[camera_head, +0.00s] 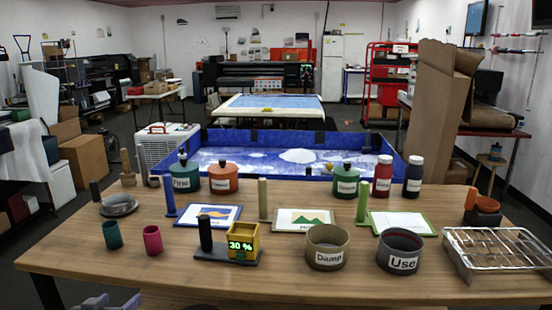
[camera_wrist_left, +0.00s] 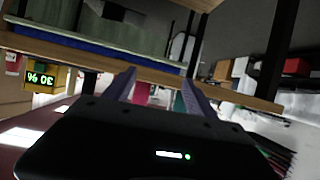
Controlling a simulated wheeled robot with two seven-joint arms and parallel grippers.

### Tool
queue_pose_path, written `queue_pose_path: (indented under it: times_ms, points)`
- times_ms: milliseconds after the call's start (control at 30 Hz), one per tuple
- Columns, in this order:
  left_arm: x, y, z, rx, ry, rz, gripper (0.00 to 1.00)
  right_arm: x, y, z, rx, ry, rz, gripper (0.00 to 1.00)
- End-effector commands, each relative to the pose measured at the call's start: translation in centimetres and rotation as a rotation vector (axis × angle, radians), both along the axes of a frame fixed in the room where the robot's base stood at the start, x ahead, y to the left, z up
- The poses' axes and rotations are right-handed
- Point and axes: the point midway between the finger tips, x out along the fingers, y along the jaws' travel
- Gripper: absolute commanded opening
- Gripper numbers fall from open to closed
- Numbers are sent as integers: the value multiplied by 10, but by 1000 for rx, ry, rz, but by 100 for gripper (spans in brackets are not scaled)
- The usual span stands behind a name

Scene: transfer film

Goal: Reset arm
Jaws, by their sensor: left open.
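My left gripper (camera_head: 110,302) shows at the bottom left edge of the head view, in front of the table's near edge. Its two purple fingers stand apart with nothing between them. In the left wrist view the gripper (camera_wrist_left: 160,88) also shows open, with the table edge and a pink cup (camera_wrist_left: 142,92) beyond the fingers. Most of the left arm is out of view. My right gripper is in neither view.
The wooden table (camera_head: 75,262) holds a green cup (camera_head: 112,235), a yellow box reading 30 % (camera_head: 243,238), a "Damp" bowl (camera_head: 327,247), a "Use" bowl (camera_head: 399,251) and a wire rack (camera_head: 498,250). Picture cards, posts and jars stand behind. The front left tabletop is clear.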

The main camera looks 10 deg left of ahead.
Motion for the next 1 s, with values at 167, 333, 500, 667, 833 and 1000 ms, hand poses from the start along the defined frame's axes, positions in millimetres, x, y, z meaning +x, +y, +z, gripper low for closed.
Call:
queue_pose_path:
  times_ms: [167, 333, 500, 667, 833, 1000]
  points:
    - [1, -40, -67, -112, 129, 7, 65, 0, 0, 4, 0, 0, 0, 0]
    - [-17, -107, -151, -244, 324, -5, 65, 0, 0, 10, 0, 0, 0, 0]
    - [-73, -203, -238, -374, 597, -45, 65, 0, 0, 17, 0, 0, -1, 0]
    - [-151, -285, -293, -451, 853, -90, 65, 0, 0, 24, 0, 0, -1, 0]
    - [-218, -340, -318, -469, 1030, -158, 65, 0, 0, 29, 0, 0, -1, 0]
    - [-244, -361, -325, -455, 1089, -212, 65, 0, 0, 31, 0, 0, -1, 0]
